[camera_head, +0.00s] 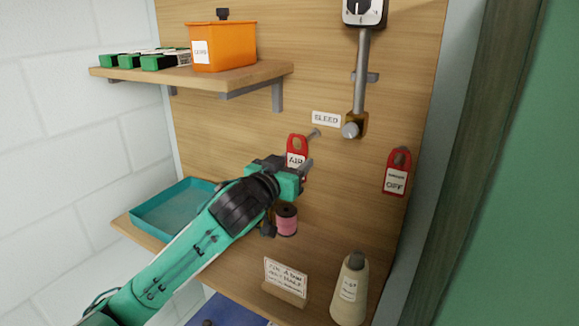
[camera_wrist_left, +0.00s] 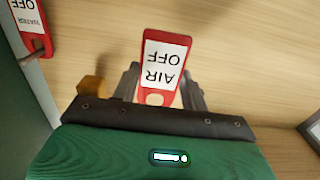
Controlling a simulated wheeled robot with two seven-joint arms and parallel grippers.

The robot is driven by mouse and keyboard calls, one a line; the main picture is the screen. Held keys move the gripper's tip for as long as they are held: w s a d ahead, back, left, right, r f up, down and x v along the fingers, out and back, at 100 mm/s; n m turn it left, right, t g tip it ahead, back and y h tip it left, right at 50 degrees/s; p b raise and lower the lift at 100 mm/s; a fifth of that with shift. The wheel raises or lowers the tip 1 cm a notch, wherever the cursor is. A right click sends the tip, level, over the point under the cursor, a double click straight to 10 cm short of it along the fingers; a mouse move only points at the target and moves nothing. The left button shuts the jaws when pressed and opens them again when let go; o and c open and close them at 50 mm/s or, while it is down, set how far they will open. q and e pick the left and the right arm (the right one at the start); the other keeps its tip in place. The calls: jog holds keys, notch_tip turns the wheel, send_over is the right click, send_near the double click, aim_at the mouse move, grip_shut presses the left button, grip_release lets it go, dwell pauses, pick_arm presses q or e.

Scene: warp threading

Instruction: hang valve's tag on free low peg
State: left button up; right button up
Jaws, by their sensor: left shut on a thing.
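My left gripper (camera_head: 300,172) is shut on a red tag (camera_head: 296,146) whose white label reads AIR. In the left wrist view the tag (camera_wrist_left: 163,62) stands out between the two fingers (camera_wrist_left: 160,92), its label reading AIR OFF upside down. A grey peg (camera_head: 314,133) sticks out of the board just right of the tag's top; I cannot tell whether they touch. A second red tag (camera_head: 397,174), labelled OFF, hangs on a peg at the right. It also shows in the left wrist view (camera_wrist_left: 30,28). My right gripper is out of view.
A brass valve (camera_head: 353,126) on a grey pipe sits beside a BLEED label (camera_head: 326,119). A shelf (camera_head: 255,78) holds an orange bin (camera_head: 222,46). Below are a teal tray (camera_head: 150,222), a pink spool (camera_head: 286,221), a note card (camera_head: 286,277) and a pale cone (camera_head: 350,292).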

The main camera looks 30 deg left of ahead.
aim_at(315, 151)
pick_arm(q)
jog(key=shift+w, duration=0.65)
jog(key=shift+w+a+f, duration=0.1)
jog(key=shift+w+f, duration=0.05)
jog(key=shift+w, duration=1.4)
jog(key=shift+w+a+f, duration=0.1)
jog(key=shift+w, duration=0.65)
jog(key=shift+w+f+b, duration=0.35)
jog(key=shift+w, duration=0.2)
jog(key=shift+w+f, duration=0.2)
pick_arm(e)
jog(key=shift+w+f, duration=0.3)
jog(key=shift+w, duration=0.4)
pick_arm(q)
jog(key=o, duration=1)
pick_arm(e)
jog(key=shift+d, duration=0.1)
pick_arm(q)
jog(key=shift+o, duration=0.2)
jog(key=shift+s, duration=0.1)
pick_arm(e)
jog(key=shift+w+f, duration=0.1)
